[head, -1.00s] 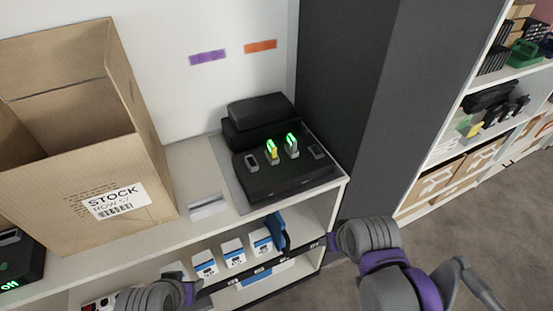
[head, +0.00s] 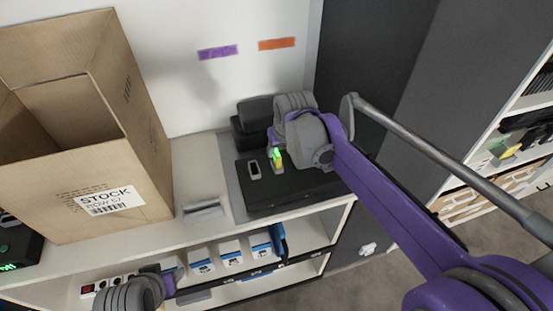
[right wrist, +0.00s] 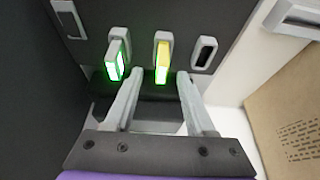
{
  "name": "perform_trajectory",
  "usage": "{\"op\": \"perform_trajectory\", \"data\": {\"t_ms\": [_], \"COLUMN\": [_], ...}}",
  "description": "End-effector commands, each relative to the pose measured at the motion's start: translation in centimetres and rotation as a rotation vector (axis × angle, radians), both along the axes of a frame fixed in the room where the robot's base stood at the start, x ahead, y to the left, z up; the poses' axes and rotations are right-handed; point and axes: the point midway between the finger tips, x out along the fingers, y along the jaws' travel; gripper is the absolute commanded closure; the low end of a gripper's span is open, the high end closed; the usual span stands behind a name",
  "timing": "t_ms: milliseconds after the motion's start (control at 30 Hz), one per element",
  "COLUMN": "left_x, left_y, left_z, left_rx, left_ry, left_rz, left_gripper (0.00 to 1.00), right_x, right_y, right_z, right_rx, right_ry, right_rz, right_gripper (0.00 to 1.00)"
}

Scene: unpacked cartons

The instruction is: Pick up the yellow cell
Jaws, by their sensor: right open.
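The yellow cell (head: 278,162) stands upright with a green glow in a slot of the dark charging dock (head: 285,201) on the shelf top. In the right wrist view the yellow cell (right wrist: 162,60) is between and just beyond the fingertips of my right gripper (right wrist: 158,76). The gripper is open and empty, the cell apart from both fingers. A grey cell (right wrist: 114,61) with a green glow sits beside it, past the other finger. In the head view my right wrist hides that grey cell. My left arm (head: 130,294) shows at the lower left; its fingers cannot be made out.
Empty slots (right wrist: 204,54) flank the cells. An open carton marked STOCK (head: 70,170) stands left, with a small pale tray (head: 204,209) between. Dark cases (head: 250,130) lie behind the dock. A dark panel (head: 375,60) rises at right.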

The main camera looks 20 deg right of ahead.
Motion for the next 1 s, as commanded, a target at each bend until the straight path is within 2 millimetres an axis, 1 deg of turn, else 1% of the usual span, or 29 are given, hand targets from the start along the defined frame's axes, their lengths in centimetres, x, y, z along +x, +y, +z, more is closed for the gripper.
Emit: {"op": "perform_trajectory", "data": {"t_ms": [167, 300, 400, 600, 767, 900, 1000], "left_x": [0.2, 0.1, 0.1, 0.1, 0.1, 0.1, 0.1], "left_y": [0.0, 0.0, 0.0, 0.0, 0.0, 0.0, 0.0], "left_z": [0.4, 0.3, 0.3, 0.3, 0.3, 0.3, 0.3], "left_rx": [0.0, 0.0, 0.0, 0.0, 0.0, 0.0, 0.0], "left_ry": [-0.003, -0.002, -0.002, -0.002, -0.002, -0.002, -0.002], "left_rz": [0.0, 0.0, 0.0, 0.0, 0.0, 0.0, 0.0], "left_gripper": [0.43, 0.43, 0.43, 0.43, 0.43, 0.43, 0.43], "right_x": [1.5, 2.1, 2.3, 2.3, 2.3, 2.3, 2.3], "right_y": [0.5, 0.5, 0.5, 0.5, 0.5, 0.5, 0.5], "right_z": [-2.1, -3.8, -4.2, -4.2, -4.2, -4.2, -4.2], "right_rx": [0.0, 0.0, 0.0, 0.0, 0.0, 0.0, 0.0], "right_ry": [-0.001, -0.001, 0.0, 0.0, -0.001, -0.001, 0.0], "right_rz": [0.0, 0.0, 0.0, 0.0, 0.0, 0.0, 0.0], "right_gripper": [0.45, 0.45, 0.45, 0.45, 0.74, 0.99, 1.0]}}
